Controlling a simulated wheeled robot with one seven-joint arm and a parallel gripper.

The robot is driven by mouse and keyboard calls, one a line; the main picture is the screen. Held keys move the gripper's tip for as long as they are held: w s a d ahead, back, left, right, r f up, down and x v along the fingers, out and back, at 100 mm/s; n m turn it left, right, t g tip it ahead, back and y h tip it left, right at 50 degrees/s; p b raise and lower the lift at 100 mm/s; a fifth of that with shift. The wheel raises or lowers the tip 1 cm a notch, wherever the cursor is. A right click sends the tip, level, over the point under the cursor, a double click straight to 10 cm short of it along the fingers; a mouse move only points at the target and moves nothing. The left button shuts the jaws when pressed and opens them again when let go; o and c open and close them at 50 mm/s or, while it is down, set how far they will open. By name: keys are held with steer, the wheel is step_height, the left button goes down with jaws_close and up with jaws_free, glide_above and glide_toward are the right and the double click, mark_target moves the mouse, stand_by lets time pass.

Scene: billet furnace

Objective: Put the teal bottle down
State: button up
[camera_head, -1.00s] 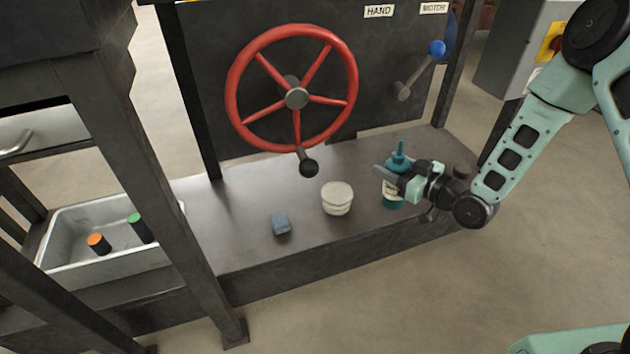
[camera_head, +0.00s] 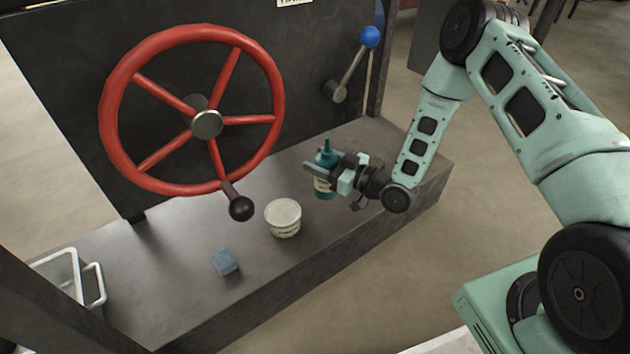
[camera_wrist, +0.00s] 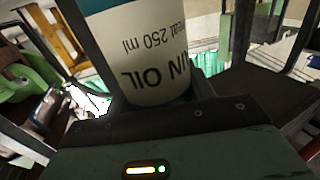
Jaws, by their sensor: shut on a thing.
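The teal bottle (camera_head: 326,157) has a cream label and a narrow nozzle, and it is upright at the right part of the dark bench (camera_head: 180,250). My gripper (camera_head: 322,172) is shut on the bottle around its middle, coming from the right. In the wrist view the bottle's label (camera_wrist: 150,60) fills the upper middle, with "OIL" and "250 ml" upside down. The bottle's base is close to the bench top; I cannot tell whether it touches.
A red handwheel (camera_head: 190,110) with a black knob (camera_head: 241,208) and a blue-knobbed lever (camera_head: 355,65) are behind. A metal tray (camera_head: 62,275) is at left.

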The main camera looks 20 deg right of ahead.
steer(key=shift+f+b, duration=1.1)
steer(key=shift+f, duration=1.2)
steer(key=shift+f, duration=0.3)
steer(key=o, duration=1.1)
steer(key=shift+o, duration=0.2)
steer(key=shift+r, duration=0.2)
steer(key=shift+s+d+r, duration=0.1)
steer(key=shift+s+r, duration=0.05)
steer(key=shift+r, duration=0.05)
steer(key=p+v, duration=0.5)
steer(key=v, duration=0.6)
steer(key=shift+s+d, duration=0.2)
steer(key=shift+s, duration=0.1)
steer(key=shift+f, duration=0.1)
